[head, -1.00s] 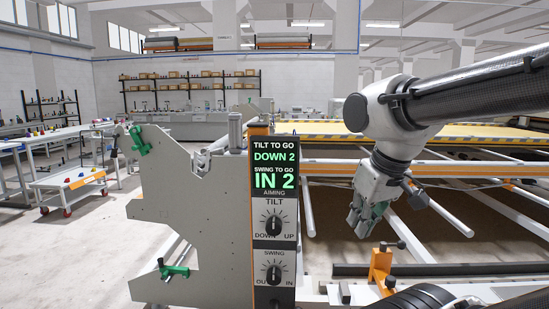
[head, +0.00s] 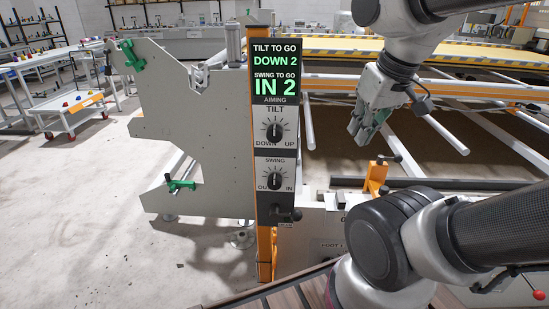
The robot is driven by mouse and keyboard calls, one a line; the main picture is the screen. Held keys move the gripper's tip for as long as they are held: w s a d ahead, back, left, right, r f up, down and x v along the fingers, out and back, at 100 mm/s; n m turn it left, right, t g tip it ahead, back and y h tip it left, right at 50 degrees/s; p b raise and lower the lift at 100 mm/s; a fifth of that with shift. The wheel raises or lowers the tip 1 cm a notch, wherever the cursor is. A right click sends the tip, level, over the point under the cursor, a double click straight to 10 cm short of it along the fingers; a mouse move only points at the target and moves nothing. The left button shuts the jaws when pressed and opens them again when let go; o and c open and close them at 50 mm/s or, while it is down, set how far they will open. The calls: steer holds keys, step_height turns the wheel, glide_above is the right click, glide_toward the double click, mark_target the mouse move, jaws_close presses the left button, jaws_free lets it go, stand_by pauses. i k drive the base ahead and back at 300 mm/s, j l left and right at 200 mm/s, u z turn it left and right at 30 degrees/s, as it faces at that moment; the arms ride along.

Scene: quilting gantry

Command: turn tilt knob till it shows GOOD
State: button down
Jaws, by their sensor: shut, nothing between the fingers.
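The tilt knob (head: 274,131) is a round black dial with a pointer on a light panel marked TILT, with DOWN at left and UP at right. Its pointer stands about upright. The display (head: 275,70) above it reads TILT TO GO DOWN 2 and SWING TO GO IN 2, with AIMING below. The swing knob (head: 274,181) sits under the tilt knob, marked OUT and IN. My gripper (head: 358,136) is to the right of the tilt knob, apart from it, pointing down. It is shut and empty.
An orange bracket with a black handle (head: 377,174) stands below my gripper. A black handle (head: 287,214) juts out under the swing knob. A grey side plate (head: 190,110) with green clamps is left of the panel. White rails and a yellow-edged frame lie behind.

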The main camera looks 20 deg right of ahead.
mark_target(274, 132)
steer(key=k+l+z, duration=0.2)
steer(key=z, duration=0.15)
steer(key=k+l+z, duration=0.1)
steer(key=l+z, duration=0.25)
